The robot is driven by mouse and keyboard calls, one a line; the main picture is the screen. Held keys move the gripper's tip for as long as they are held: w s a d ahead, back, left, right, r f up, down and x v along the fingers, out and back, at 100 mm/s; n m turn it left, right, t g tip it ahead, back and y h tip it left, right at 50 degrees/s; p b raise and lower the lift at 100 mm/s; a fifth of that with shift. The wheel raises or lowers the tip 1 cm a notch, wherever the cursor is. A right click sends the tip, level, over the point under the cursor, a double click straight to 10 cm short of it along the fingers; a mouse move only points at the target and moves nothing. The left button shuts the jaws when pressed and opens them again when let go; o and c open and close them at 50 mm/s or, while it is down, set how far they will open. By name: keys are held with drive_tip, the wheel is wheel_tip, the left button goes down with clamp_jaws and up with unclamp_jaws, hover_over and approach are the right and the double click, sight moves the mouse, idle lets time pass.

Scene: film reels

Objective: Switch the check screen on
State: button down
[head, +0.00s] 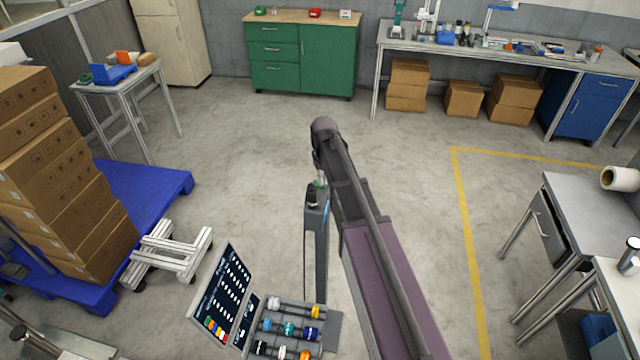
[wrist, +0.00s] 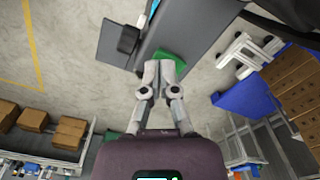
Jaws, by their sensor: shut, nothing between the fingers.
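My gripper (wrist: 161,66) is shut and empty in the wrist view. Its fingertips overlap a green piece (wrist: 172,61) on a grey stand (wrist: 178,35); I cannot tell whether they touch it. In the head view, a slim dark grey stand (head: 316,235) with a blue edge stands upright in the middle, and my gripper (head: 320,182) is at its top, partly hidden by my arm. A bright blue strip (wrist: 153,9) shows at the top of the wrist view. The face of the check screen is not clearly visible, so I cannot tell whether it is lit.
A case of colored reels (head: 290,330) and a dark marked board (head: 226,288) are at the stand's foot. Stacked cartons (head: 60,190) on a blue pallet (head: 150,190) and a white dolly (head: 170,250) are left. A green cabinet (head: 300,60) is behind. Open floor lies around.

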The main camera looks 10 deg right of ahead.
drive_tip(key=shift+r+p, duration=3.3)
drive_tip(key=shift+r, duration=0.15)
drive_tip(key=shift+f, duration=0.1)
